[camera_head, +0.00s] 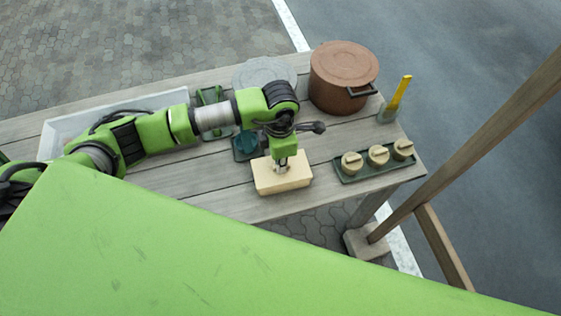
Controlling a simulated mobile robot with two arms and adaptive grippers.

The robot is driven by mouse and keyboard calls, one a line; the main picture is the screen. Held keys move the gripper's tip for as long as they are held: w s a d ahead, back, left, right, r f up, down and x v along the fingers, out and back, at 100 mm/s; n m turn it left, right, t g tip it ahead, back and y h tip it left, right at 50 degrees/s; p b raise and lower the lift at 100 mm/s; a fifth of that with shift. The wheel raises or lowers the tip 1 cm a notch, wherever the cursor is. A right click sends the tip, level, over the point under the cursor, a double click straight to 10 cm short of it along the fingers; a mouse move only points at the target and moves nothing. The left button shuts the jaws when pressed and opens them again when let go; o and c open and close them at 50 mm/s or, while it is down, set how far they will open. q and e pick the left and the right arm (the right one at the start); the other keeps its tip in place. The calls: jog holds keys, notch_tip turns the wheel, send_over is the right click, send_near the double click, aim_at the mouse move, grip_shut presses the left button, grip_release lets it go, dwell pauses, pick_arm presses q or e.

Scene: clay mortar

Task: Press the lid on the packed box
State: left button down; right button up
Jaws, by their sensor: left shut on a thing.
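A cream, box-shaped piece (287,187) sits at the front edge of the table, right of the middle. From here its lid and box cannot be told apart. My left gripper (282,165) comes down onto its top from above, shut on a part there that looks like the lid. The fingers are small and partly hidden in this view. My right gripper is not in view.
A dark green tray (347,177) with several round clay pieces lies to the right. Behind stand a brown lidded pot (343,72), a yellow-handled tool (400,92) in a cup and a grey round lid (264,72). A white tray (60,132) lies at left, partly behind my arm. A wooden post (480,145) rises at right.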

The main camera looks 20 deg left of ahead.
pick_arm(q)
jog(key=shift+f+b, duration=0.15)
jog(key=shift+b, duration=0.15)
dwell(0.5)
jog(key=c, duration=2.1)
grip_release()
jog(key=shift+o, duration=0.4)
jog(key=o, duration=0.4)
jog(key=shift+r+p, duration=1.65)
jog(key=shift+r, duration=1.35)
